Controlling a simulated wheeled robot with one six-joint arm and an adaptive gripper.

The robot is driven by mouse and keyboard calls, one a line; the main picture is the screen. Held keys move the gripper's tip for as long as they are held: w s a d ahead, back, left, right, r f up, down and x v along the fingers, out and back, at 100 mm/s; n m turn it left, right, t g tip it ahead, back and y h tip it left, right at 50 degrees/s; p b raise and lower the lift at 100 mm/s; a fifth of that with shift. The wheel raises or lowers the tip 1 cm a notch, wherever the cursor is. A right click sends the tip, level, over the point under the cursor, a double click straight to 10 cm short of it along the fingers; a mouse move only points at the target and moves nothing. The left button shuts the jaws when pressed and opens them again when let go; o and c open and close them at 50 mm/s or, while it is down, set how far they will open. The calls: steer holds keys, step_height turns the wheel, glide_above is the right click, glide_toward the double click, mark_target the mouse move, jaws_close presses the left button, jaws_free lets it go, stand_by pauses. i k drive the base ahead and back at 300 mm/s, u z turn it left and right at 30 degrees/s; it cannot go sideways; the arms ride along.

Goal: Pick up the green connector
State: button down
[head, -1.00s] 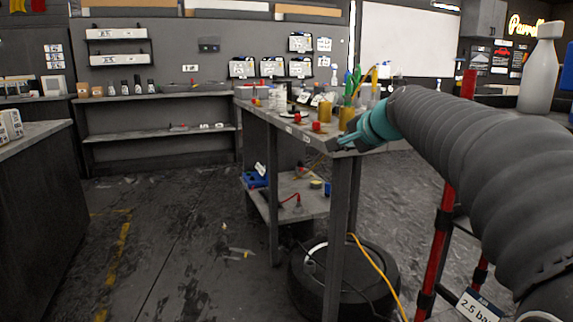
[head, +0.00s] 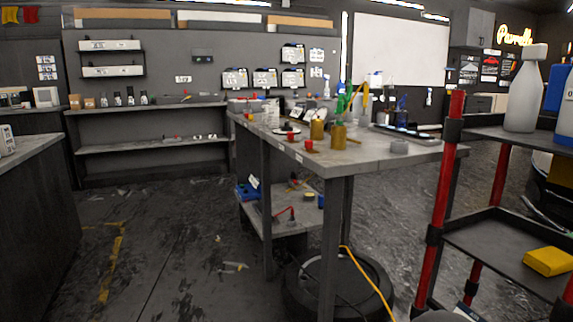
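I cannot make out a green connector in the head view. The green things I see are spray bottle parts (head: 343,103) standing at the back of the workbench (head: 370,152). My gripper is not in the head view, so I cannot see whether it holds anything.
Amber bottles (head: 337,136) and small red-capped items stand on the workbench. A red-posted cart (head: 446,200) at the right carries a white bottle (head: 525,90) and a yellow block (head: 548,261). A yellow hose (head: 367,280) runs by a black tyre (head: 300,283). The left floor is mostly open.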

mark_target(339, 117)
steer(key=u, duration=1.45)
steer(key=i, duration=1.6)
steer(key=z, duration=2.6)
